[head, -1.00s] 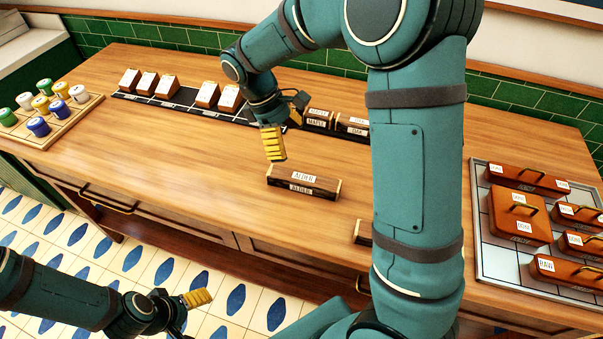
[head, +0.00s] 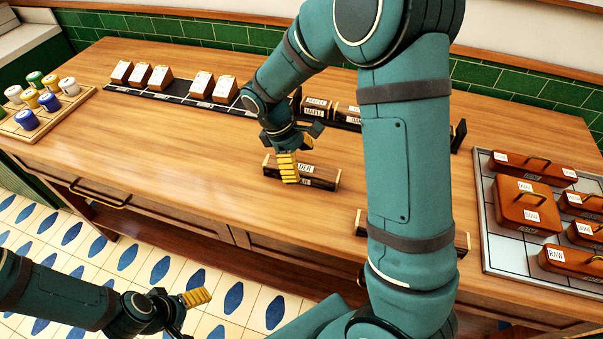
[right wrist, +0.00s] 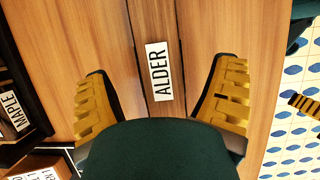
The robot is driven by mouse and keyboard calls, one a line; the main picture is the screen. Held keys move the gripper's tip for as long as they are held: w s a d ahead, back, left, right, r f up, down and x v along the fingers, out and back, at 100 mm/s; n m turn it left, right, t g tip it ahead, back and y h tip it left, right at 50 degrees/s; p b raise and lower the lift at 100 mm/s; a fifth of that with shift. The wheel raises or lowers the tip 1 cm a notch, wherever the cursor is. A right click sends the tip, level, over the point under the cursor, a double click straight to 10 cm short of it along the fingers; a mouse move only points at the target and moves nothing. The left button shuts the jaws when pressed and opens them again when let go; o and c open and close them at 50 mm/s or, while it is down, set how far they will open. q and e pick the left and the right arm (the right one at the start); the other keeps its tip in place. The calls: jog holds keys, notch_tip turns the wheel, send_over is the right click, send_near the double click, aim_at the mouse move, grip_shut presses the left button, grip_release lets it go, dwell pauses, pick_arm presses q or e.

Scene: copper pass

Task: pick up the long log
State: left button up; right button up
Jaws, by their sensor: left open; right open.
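A dark wooden log labelled ALDER (head: 320,179) with pale end caps lies across the middle of the counter. It also shows in the right wrist view (right wrist: 152,20). My right gripper (head: 287,167) is open above this log, and in the right wrist view its yellow fingers stand on either side of it, with nothing held. A second dark log (head: 462,243) lies nearer the front edge, mostly hidden behind my right arm, so I cannot read its label. My left gripper (head: 197,298) is low at the left, open and empty, over the floor in the picture.
A dark rack (head: 175,98) along the back holds several labelled blocks, with MAPLE pieces (head: 314,111) near its right part. A tray (head: 487,240) of lidded orange-brown boxes stands at right. A board (head: 15,128) of coloured jars stands at left. The left-middle counter (head: 170,145) is clear.

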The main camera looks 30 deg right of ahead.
aim_at(301, 167)
jog(key=b+x, duration=0.1)
jog(key=x, duration=0.2)
jog(key=shift+f, duration=0.4)
jog(key=c, duration=1.4)
jog(key=shift+r, duration=0.1)
